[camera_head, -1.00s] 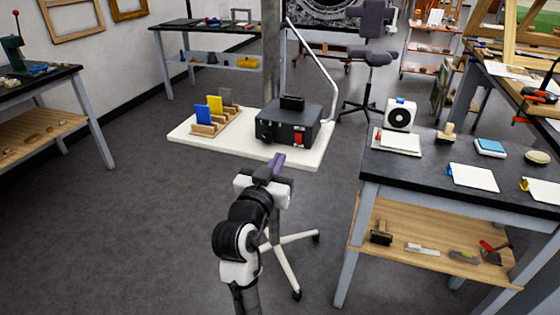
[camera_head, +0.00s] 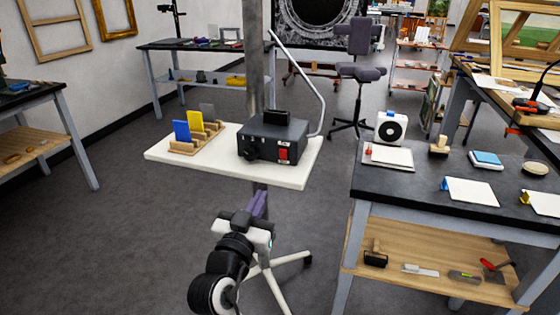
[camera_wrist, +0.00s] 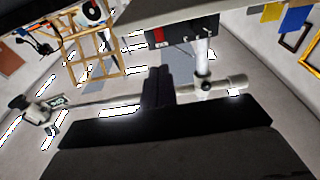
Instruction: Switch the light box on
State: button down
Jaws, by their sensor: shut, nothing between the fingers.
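The light box (camera_head: 272,139) is a dark grey box with a red switch (camera_head: 283,155) on its front, at the right side of a small white stand top (camera_head: 225,175). I cannot tell the switch's position. Part of the box and its red switch also show at the top of the wrist view (camera_wrist: 185,27). My gripper (camera_head: 259,206) is shut and empty. It is in front of the stand and appears below the top's front edge in the head view, apart from the box. Its dark fingers stand together in the wrist view (camera_wrist: 157,84).
A wooden rack (camera_head: 196,146) with blue, yellow and grey plates stands left of the box. A bent white tube rises behind the box. A black-topped workbench (camera_head: 400,185) is close on the right. The stand's white legs (camera_head: 290,262) spread beneath. Open floor lies left.

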aim_at(283, 152)
jog(key=shift+w, duration=0.1)
jog(key=p+x, duration=0.4)
jog(key=x, duration=0.8)
jog(key=shift+w+d+r, duration=0.1)
jog(key=shift+w+r, duration=0.05)
jog(key=shift+w, duration=0.15)
jog(key=shift+w+d, duration=0.2)
jog(key=shift+w, duration=0.35)
jog(key=shift+p, duration=0.4)
